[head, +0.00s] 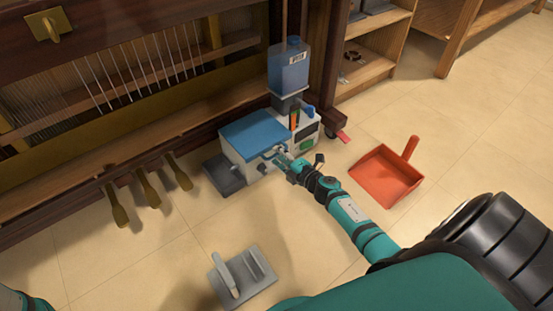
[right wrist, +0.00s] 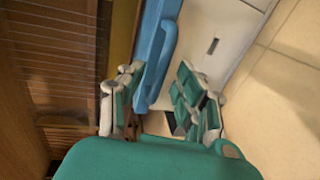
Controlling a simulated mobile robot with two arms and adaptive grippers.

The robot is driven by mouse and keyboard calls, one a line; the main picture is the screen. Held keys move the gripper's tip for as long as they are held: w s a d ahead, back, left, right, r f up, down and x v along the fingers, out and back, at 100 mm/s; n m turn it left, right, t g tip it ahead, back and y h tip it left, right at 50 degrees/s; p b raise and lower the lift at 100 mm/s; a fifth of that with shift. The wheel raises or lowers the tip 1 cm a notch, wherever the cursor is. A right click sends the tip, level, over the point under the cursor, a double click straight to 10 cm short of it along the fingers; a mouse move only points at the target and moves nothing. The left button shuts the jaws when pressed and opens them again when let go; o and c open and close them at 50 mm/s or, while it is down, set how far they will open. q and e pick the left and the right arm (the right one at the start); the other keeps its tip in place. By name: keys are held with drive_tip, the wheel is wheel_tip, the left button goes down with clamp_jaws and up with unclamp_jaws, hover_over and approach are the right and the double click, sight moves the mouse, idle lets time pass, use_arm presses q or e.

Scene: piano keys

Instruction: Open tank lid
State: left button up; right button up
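The blue tank lid (head: 255,129) lies closed on top of a white machine (head: 308,132) beside the piano. My right gripper (head: 276,155) is at the front edge of the lid. In the right wrist view, the lid (right wrist: 152,40) has a raised blue handle (right wrist: 163,58) along its edge. The fingers of my right gripper (right wrist: 158,103) are spread apart, with the handle's lower end in line with the gap between them. No firm grip on it shows. My left gripper is out of view.
A blue bottle (head: 288,66) stands upright on the machine's back. A red dustpan (head: 386,177) lies on the floor to the right. A grey tool (head: 243,278) lies nearer me. Brass piano pedals (head: 148,189) stick out at left. The floor between is clear.

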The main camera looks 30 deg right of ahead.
drive_tip(key=shift+x, duration=0.95)
clamp_jaws()
